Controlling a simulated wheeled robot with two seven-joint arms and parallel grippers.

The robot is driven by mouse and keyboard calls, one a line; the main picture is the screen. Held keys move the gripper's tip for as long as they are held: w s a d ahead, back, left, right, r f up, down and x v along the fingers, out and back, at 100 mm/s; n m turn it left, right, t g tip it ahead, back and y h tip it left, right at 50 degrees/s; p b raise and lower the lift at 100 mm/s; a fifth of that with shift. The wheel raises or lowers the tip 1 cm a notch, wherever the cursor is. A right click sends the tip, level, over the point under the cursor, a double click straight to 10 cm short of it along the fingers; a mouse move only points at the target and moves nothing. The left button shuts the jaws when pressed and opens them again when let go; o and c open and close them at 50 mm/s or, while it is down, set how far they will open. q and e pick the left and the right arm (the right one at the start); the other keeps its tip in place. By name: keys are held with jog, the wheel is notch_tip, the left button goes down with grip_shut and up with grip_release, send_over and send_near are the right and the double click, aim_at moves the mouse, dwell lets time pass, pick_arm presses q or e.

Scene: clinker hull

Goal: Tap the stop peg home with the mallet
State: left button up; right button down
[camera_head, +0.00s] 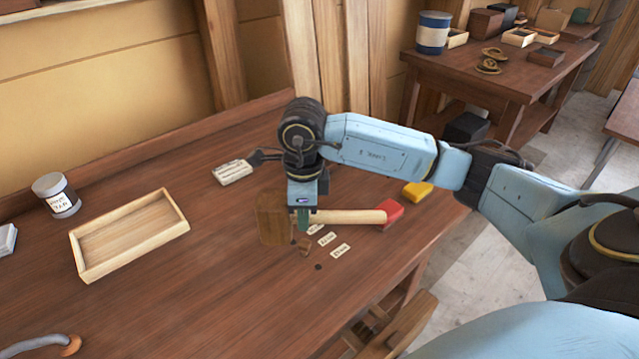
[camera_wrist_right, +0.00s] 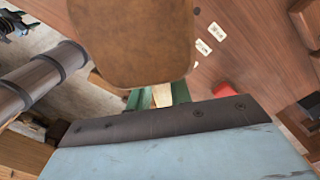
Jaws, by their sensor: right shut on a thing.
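The mallet has a brown wooden head (camera_head: 273,222) and a pale handle (camera_head: 350,217). My right gripper (camera_head: 303,222) is shut on the handle close to the head, over the bench. In the right wrist view the mallet head (camera_wrist_right: 130,42) fills the upper middle, and the handle (camera_wrist_right: 161,96) shows between the green fingers. A small brown wooden piece (camera_head: 305,247), possibly the stop peg, stands just right of and below the mallet head in the head view. I cannot tell whether they touch. My left gripper is not in view.
Small white labels (camera_head: 340,251) and a dark spot (camera_head: 318,267) lie nearby. A red piece (camera_head: 391,212) is at the handle's end; a yellow block (camera_head: 418,191) lies beyond. The front-left bench is mostly clear.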

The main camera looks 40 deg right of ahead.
aim_at(320, 213)
jog(key=m, duration=0.1)
jog(key=d+r+m+p, duration=0.1)
jog(key=m, duration=0.2)
jog(key=shift+s+d+r+m+p, duration=0.1)
jog(key=shift+d+r+m+p, duration=0.2)
jog(key=shift+d+m+p, duration=0.1)
jog(key=shift+s+d+f+m+b, duration=0.1)
jog(key=shift+d+f+m+b, duration=0.15)
jog(key=shift+f+m, duration=0.45)
jog(key=shift+d+f+m+b, duration=0.25)
jog(key=shift+f+m, duration=0.2)
jog(key=shift+m, duration=0.6)
jog(key=shift+s+d+f+m+b, duration=0.1)
jog(key=shift+d+f+m+b, duration=0.15)
jog(key=shift+f+m, duration=0.45)
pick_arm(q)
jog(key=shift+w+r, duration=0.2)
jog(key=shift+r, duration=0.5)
pick_arm(e)
jog(key=shift+r, duration=0.2)
